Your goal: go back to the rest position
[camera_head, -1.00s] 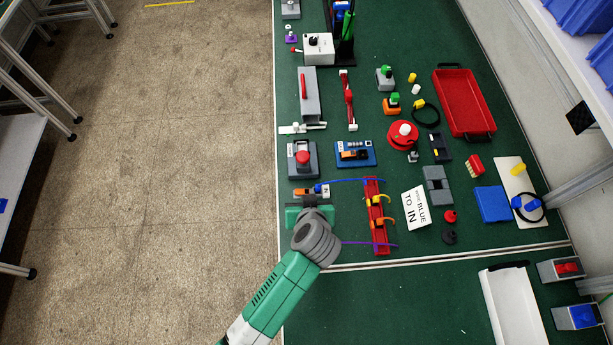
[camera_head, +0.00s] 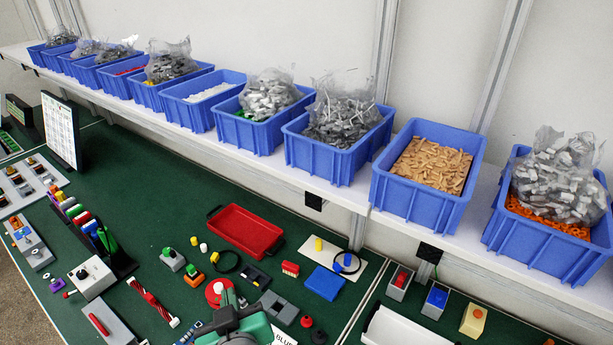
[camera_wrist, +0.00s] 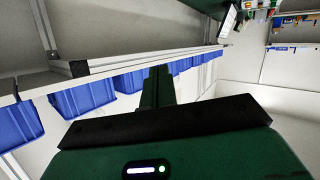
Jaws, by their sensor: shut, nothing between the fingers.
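My gripper (camera_wrist: 158,75) shows in the wrist view as a dark green body with a black bar and narrow fingers together at the middle, holding nothing. It points along the wall shelf, clear of the bench objects. In the head view, a green and grey part of my arm (camera_head: 238,325) rises at the bottom edge, in front of the bench. It hides part of the bench there. The fingertips cannot be made out in the head view.
Blue bins (camera_head: 428,205) with bagged and loose parts line the wall shelf (camera_head: 345,192). The green bench (camera_head: 150,205) holds a red tray (camera_head: 246,229), a blue block (camera_head: 324,283), a white tray (camera_head: 400,330) and a black stand with tools (camera_head: 122,262). Bare bench lies left of the red tray.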

